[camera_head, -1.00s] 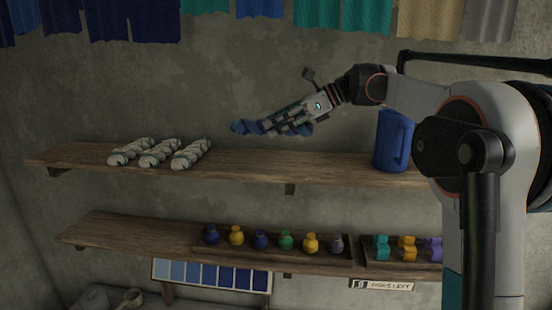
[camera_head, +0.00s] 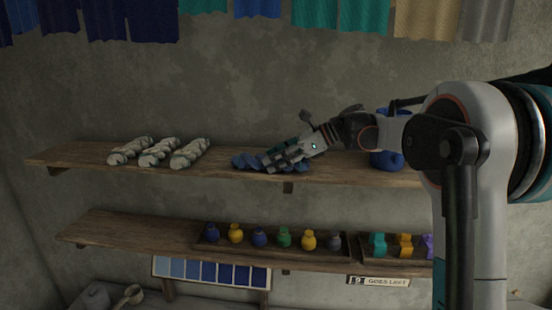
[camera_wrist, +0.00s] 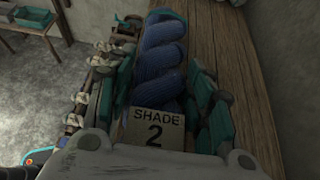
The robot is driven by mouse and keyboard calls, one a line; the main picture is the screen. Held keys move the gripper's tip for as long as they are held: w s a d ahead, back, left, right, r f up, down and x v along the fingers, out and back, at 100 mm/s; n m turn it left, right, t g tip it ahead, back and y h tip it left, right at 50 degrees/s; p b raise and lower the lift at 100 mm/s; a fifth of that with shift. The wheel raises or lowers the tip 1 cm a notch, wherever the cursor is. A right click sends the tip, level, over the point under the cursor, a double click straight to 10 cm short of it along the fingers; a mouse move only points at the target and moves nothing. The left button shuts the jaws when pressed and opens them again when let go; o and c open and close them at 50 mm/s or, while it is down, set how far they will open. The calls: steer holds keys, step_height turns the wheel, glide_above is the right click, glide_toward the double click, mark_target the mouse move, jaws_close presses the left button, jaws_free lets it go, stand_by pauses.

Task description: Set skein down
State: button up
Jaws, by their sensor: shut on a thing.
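A twisted blue skein (camera_wrist: 162,58) with a tag reading "SHADE 2" (camera_wrist: 155,127) lies between the fingers of my gripper (camera_wrist: 160,90) in the wrist view. In the head view my gripper (camera_head: 275,163) is shut on the skein (camera_head: 248,160), at the upper wooden shelf (camera_head: 225,173). The skein lies along the shelf and appears at or very near its surface; I cannot tell whether it touches. The gripper hides part of the skein.
Several pale skeins (camera_head: 158,151) lie on the shelf to the left. A blue jug (camera_head: 387,160) stands to the right, partly behind my arm. The lower shelf (camera_head: 130,231) holds a tray of small coloured jars (camera_head: 284,238). Cloths (camera_head: 125,20) hang above.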

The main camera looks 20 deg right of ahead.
steer(key=o, duration=1.3)
steer(key=shift+f, duration=0.1)
steer(key=shift+c, duration=0.2)
steer(key=b+v, duration=0.1)
steer(key=v, duration=0.6)
steer(key=shift+d+b, duration=0.3)
steer(key=shift+b, duration=0.05)
